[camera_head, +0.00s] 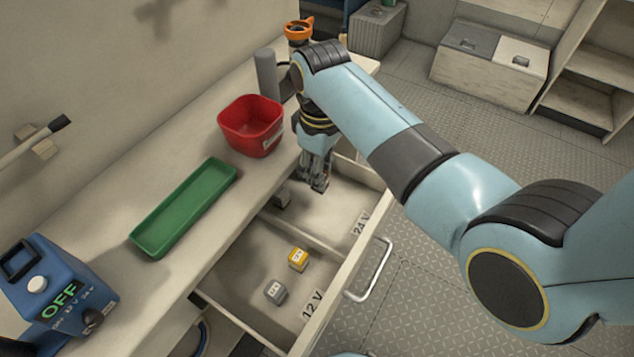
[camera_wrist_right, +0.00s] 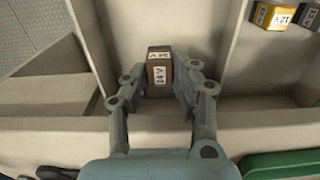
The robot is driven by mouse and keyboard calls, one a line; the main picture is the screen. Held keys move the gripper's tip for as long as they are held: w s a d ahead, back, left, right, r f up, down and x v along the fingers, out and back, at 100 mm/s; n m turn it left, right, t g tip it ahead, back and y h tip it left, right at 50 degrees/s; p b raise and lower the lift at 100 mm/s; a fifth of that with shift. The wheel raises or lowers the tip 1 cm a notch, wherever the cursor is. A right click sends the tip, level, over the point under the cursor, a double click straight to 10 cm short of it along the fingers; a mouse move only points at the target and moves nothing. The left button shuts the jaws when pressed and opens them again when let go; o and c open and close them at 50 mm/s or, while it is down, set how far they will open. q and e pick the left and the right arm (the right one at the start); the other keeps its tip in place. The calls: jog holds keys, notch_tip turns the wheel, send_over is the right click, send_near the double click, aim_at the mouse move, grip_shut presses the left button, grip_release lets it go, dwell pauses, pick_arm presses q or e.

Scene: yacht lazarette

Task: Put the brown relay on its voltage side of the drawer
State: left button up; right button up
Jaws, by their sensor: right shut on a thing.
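The brown relay (camera_wrist_right: 158,72), with white labels reading 24 V, sits between the fingers of my right gripper (camera_wrist_right: 161,88) in the right wrist view. The right gripper (camera_head: 317,186) is shut on it and points down into the far, 24 V side of the open drawer (camera_head: 340,208). In the head view the fingers hide most or all of the relay. I cannot tell whether the relay touches the drawer floor. My left gripper is not in view.
A divider (camera_head: 300,240) separates the 24 V side from the 12 V side, which holds a yellow relay (camera_head: 298,259) and a grey relay (camera_head: 275,292). A red bin (camera_head: 250,125) and green tray (camera_head: 185,210) stand on the counter.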

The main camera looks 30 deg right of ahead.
jog(key=shift+a+f, duration=0.25)
jog(key=shift+f, duration=1.95)
jog(key=shift+f, duration=0.15)
jog(key=o, duration=1)
notch_tip(320, 180, up, 12)
jog(key=shift+r+p, duration=0.2)
jog(key=shift+p, duration=0.3)
